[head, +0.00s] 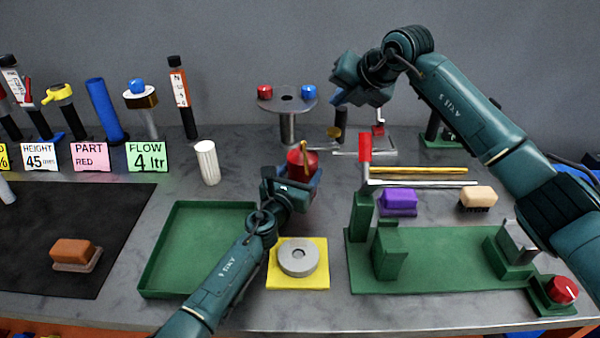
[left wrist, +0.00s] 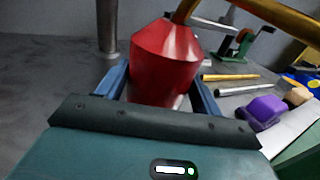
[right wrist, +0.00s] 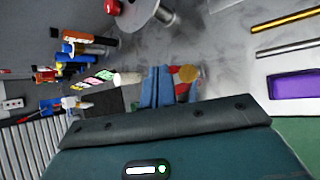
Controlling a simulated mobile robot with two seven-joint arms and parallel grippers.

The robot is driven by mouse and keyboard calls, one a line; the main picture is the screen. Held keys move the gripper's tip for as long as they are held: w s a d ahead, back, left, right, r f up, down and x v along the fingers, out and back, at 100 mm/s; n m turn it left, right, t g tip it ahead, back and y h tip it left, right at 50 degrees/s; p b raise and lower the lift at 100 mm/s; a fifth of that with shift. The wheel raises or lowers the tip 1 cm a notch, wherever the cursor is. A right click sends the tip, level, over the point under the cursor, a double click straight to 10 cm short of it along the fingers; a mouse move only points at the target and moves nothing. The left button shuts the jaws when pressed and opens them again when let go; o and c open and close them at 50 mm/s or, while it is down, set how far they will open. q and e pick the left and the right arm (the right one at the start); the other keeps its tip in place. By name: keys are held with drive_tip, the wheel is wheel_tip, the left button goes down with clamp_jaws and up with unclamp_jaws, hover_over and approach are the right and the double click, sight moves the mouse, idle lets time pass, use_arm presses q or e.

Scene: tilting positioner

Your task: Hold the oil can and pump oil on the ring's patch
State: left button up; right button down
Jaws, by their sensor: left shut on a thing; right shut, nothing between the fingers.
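The red oil can (head: 303,162) with a brass spout is upright at the middle of the bench. My left gripper (head: 297,190) is shut on it, and the left wrist view shows the can (left wrist: 166,62) between the two blue fingers. I cannot tell whether its base touches the bench. A grey ring (head: 284,262) lies on a yellow square plate (head: 318,280) in front of the can. I cannot make out a patch on it. My right gripper (head: 338,98) is shut and empty, raised behind and right of the can; its fingers (right wrist: 157,87) are together in the right wrist view.
A green tray (head: 152,268) lies left of the ring. A green fixture plate (head: 440,278) with a red-handled lever (head: 365,148) stands at right. A round stand (head: 287,128) with red and blue knobs is behind the can. A white ribbed cylinder (head: 207,162) stands at left.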

sight(332, 129)
drive_tip(key=shift+f, duration=2.25)
drive_tip(key=shift+f, duration=0.1)
drive_tip(key=shift+f, duration=0.85)
idle(0.6)
drive_tip(key=shift+r, duration=0.85)
drive_tip(key=shift+r, duration=0.15)
drive_tip(key=shift+r, duration=2.9)
